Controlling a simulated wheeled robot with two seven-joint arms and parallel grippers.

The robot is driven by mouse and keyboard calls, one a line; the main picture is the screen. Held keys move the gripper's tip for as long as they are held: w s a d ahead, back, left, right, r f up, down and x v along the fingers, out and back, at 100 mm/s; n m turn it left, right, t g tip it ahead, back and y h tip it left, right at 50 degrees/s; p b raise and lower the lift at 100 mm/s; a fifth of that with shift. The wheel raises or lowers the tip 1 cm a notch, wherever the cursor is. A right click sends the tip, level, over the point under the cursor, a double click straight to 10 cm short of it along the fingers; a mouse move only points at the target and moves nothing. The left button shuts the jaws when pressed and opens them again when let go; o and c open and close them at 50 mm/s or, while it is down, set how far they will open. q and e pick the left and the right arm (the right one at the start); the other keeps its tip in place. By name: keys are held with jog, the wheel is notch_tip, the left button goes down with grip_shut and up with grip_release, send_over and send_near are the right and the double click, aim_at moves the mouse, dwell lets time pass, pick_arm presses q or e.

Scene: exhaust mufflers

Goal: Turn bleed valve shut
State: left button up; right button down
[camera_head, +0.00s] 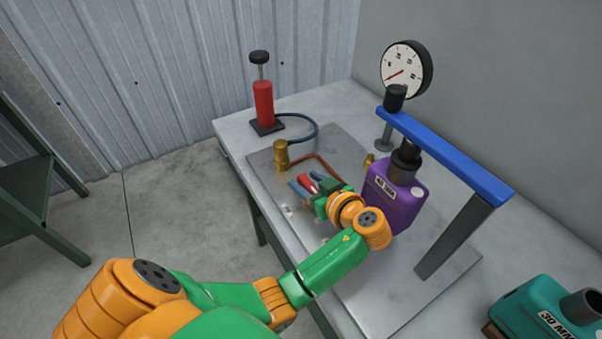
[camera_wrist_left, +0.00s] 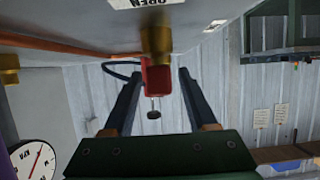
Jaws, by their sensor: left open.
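A purple jug (camera_head: 392,199) with a label stands on a grey plate under the blue bar. A brass fitting (camera_head: 281,155) stands on the plate; a brass piece also shows in the upside-down left wrist view (camera_wrist_left: 156,36), below a label reading OPEN (camera_wrist_left: 152,3). My left gripper (camera_head: 308,184) is open, low over the plate and left of the jug. A small red piece (camera_head: 308,184) shows between its fingers; whether they touch it cannot be told. In the wrist view the fingers are spread wide on both sides of a red shape. My right gripper is not in view.
A red hand pump (camera_head: 264,104) stands at the table's far corner with a blue hose. A round gauge (camera_head: 404,68) stands at the back. A blue bar (camera_head: 448,155) on posts spans the right side. A teal container (camera_head: 545,312) sits at lower right.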

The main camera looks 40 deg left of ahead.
pick_arm(q)
jog(key=shift+s+d+r, duration=0.2)
jog(key=shift+d, duration=0.25)
jog(key=shift+a, duration=0.1)
grip_shut()
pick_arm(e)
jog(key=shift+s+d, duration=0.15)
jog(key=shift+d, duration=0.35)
